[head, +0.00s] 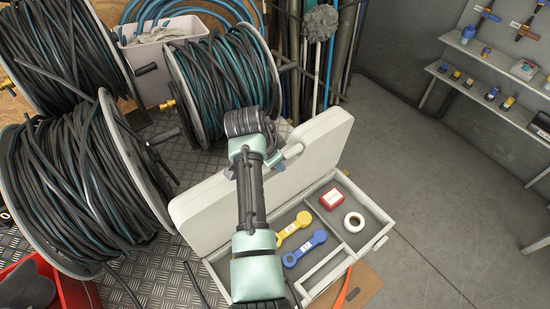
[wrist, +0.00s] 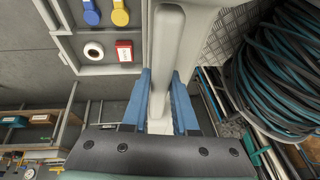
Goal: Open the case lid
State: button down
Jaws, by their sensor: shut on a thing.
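The light grey case (head: 384,232) sits on the floor with its lid (head: 322,150) swung up from the base, standing steeply along the far side. My gripper (head: 268,161) is at the lid's upper edge, partly hidden by my own arm. In the wrist view, the blue fingers of my gripper (wrist: 160,108) lie on both sides of a pale grey part of the lid (wrist: 167,60) and are shut on it. The open base shows a yellow tool (head: 293,228), a blue tool (head: 305,249), a red box (head: 332,199) and a white tape roll (head: 354,222).
Hose reels (head: 225,85) stand at the left and behind the lid. A white bin (head: 160,60) and upright poles (head: 325,60) are at the back. Wall shelves (head: 490,95) hold small items at the right. The grey floor (head: 440,200) right of the case is clear.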

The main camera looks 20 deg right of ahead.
jog(key=shift+w+a, duration=0.15)
jog(key=shift+w, duration=0.25)
jog(key=c, duration=0.7)
grip_release()
jog(key=b+v, duration=0.2)
jog(key=v, duration=1.1)
jog(key=shift+s, duration=0.1)
